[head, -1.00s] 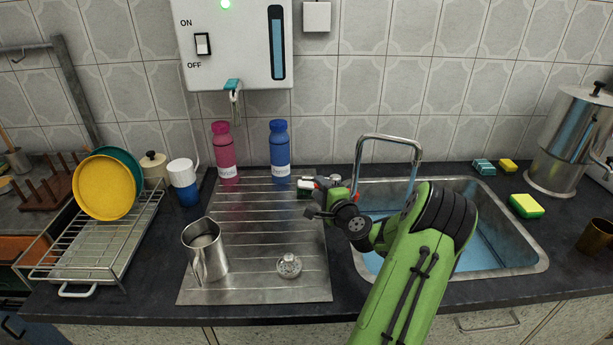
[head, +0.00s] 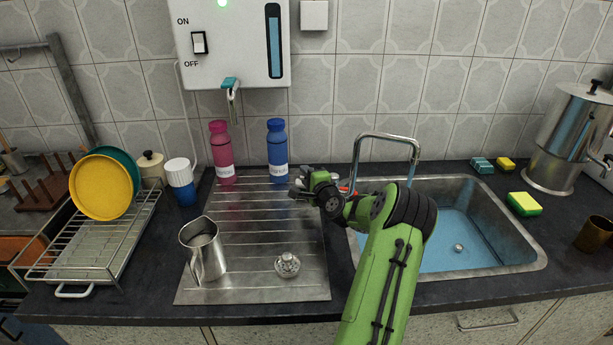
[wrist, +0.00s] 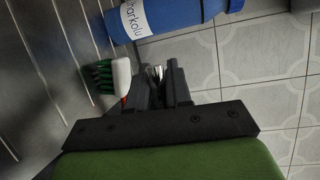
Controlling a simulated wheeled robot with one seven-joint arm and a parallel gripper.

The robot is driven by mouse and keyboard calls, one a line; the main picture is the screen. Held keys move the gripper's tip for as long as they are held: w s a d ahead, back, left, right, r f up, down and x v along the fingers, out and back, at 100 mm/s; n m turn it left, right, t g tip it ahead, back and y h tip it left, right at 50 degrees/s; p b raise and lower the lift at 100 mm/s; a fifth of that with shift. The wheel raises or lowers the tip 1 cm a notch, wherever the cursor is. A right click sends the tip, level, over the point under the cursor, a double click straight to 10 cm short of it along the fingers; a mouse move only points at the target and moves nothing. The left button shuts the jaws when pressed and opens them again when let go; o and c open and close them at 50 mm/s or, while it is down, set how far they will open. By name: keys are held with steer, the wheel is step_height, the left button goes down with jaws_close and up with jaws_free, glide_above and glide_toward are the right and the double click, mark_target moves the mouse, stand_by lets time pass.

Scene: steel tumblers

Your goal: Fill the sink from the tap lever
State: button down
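The sink (head: 531,252) is at the right in the head view, with a blue interior and a small round drain visible; I cannot tell whether water is in it. The curved chrome tap (head: 386,137) rises at its back left. A small red part shows near the tap's base, partly hidden by my arm; I cannot make out the lever clearly. My gripper (head: 298,187) is over the drainboard, left of the tap and in front of the blue bottle. In the wrist view its fingers (wrist: 163,84) stand slightly apart, with a pale sliver between them.
A blue bottle (head: 277,150) and a pink bottle (head: 221,152) stand behind the drainboard (head: 250,235). A white-handled brush with green bristles (wrist: 121,76) is close to my fingers. A steel jug (head: 205,255) and round strainer (head: 287,265) stand in front. Sponges (head: 524,203) lie right of the sink.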

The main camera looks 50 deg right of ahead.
steer(key=shift+s+a+f+n+t+y+b, duration=0.25)
steer(key=shift+n+y+b, duration=0.2)
steer(key=shift+y, duration=0.25)
steer(key=shift+a+r+n, duration=0.15)
steer(key=shift+r+n, duration=0.05)
steer(key=shift+n, duration=0.05)
steer(key=c, duration=1.1)
jaws_free()
steer(key=v, duration=0.8)
steer(key=p+v, duration=0.1)
steer(key=v, duration=0.7)
steer(key=shift+d+f+p, duration=0.1)
steer(key=shift+d+p, duration=0.15)
steer(key=shift+p, duration=0.05)
